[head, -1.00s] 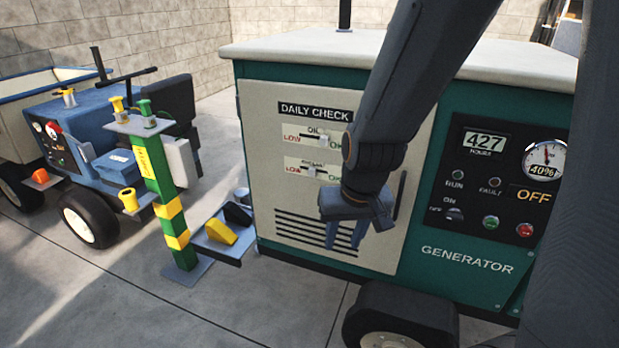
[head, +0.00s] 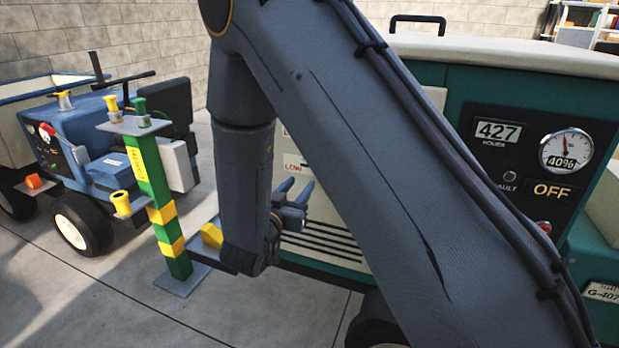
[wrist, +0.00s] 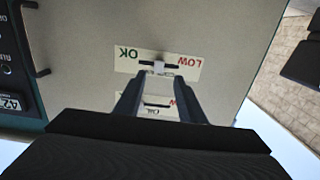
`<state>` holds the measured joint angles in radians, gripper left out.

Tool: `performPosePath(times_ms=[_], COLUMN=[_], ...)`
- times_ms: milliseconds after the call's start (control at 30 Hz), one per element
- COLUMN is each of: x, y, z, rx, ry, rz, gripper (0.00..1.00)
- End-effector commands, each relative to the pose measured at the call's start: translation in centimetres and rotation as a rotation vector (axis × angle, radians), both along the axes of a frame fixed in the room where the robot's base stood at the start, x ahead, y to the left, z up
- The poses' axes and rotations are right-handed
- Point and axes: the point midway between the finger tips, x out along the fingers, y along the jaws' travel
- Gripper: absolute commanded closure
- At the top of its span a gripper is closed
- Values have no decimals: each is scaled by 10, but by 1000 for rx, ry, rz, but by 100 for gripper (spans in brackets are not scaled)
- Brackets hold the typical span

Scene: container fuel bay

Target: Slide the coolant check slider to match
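The coolant check slider has a small pale knob (wrist: 158,67) on a dark slot, about midway between LOW and OK on its white label (wrist: 127,62) in the wrist view, where the lettering is upside down. In the head view only the LOW end of a label (head: 292,167) shows; my arm hides the knob. The oil check label (wrist: 152,112) is partly hidden behind my fingers in the wrist view. My gripper (wrist: 158,82) is open and empty, with its fingers pointing at the panel on either side of the knob's line. I cannot tell whether they touch it. The gripper (head: 297,189) also shows in the head view.
The green generator (head: 460,90) carries the pale panel, an hour meter and a gauge (head: 566,150) reading 40%. A green and yellow post (head: 170,215) stands left of my arm. A blue vehicle (head: 85,130) is farther left. Bare floor (head: 80,300) lies in front.

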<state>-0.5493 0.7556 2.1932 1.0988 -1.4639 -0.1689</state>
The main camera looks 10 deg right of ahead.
Motion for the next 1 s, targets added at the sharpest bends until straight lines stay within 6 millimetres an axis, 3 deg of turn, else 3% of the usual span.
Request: performPosePath(times_ms=[167,600,1000], x=[7,59,65], y=[-6,-37,-41], z=[2,2,2], rx=[-13,-11,-12], ry=[-18,-14,-14], rz=[-14,-12,-10], gripper=[64,64,66])
